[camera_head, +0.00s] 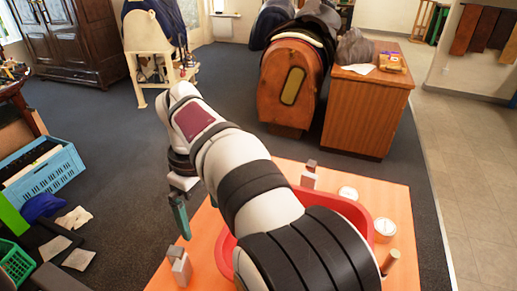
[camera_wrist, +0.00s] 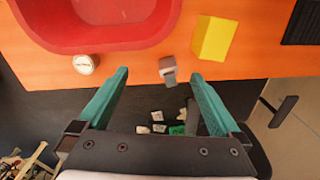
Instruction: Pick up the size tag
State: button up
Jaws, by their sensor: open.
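My gripper (camera_wrist: 158,76) is open, with its two teal fingers apart and nothing held between them. In the head view my gripper (camera_head: 180,214) hangs beyond the left edge of the orange table. A round white piece with dark marking (camera_wrist: 84,64) lies on the table in the wrist view, left of the left fingertip. I cannot tell for sure whether it is the size tag. A small grey block-like fitting (camera_wrist: 168,71) at the table's edge appears between the fingertips, farther from the camera.
A red tray (camera_wrist: 97,40) stands on the orange table (camera_wrist: 130,68). A yellow block (camera_wrist: 213,38) and a black ribbed item (camera_wrist: 302,22) are to the right. Two round white pieces (camera_head: 348,194) (camera_head: 384,228) and a brown cylinder (camera_head: 390,262) stand on the table's right side.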

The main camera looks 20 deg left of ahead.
aim_at(175, 251)
jog(key=s+a+f+n, duration=0.3)
jog(key=a+n, duration=0.1)
jog(key=a, duration=0.4)
jog(key=f, duration=1.5)
jog(key=shift+w+f, duration=0.2)
jog(key=shift+f, duration=0.05)
grip_shut()
